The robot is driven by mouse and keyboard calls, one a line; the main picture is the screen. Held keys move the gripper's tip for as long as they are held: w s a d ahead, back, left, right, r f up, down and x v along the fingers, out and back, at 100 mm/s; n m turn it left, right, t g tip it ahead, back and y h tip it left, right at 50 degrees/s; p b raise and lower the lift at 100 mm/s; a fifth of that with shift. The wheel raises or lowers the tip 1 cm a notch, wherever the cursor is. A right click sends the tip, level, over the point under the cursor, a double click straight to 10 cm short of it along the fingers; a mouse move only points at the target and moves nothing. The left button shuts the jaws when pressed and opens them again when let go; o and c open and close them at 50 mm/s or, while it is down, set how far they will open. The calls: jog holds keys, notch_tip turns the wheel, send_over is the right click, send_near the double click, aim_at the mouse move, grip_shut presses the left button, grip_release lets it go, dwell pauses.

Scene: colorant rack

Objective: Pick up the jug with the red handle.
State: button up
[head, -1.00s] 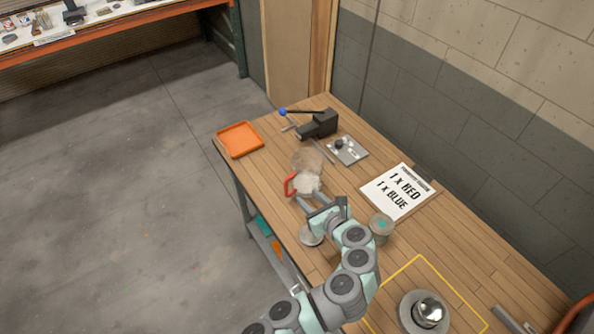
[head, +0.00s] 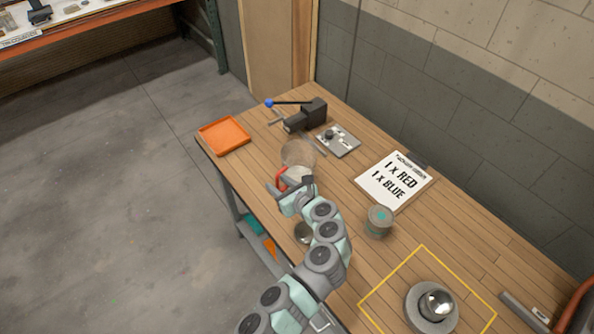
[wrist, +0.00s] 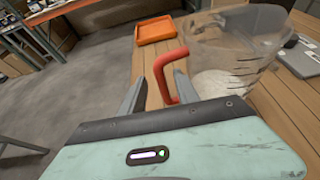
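The clear jug (head: 298,155) with white contents stands upright on the wooden workbench, partly hidden behind my gripper in the head view. Its red handle (head: 281,178) faces left. In the wrist view the jug (wrist: 232,45) is at the upper right, and the red handle (wrist: 165,75) reaches down between my fingers. My gripper (wrist: 155,88) is open, with one grey finger on each side of the handle. The right finger is close to the handle; I cannot tell whether it touches. My gripper also shows in the head view (head: 282,186).
An orange tray (head: 224,136) lies at the bench's far left corner. A black press with a blue-knobbed lever (head: 308,114) and a metal plate (head: 338,141) are behind the jug. A sign (head: 394,182) and a tin (head: 378,222) stand to the right. A yellow-outlined square holds a round device (head: 431,306).

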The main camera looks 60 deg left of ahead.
jog(key=x, duration=0.4)
jog(key=shift+w+f, duration=0.1)
jog(key=shift+f, duration=0.1)
grip_shut()
dwell(1.2)
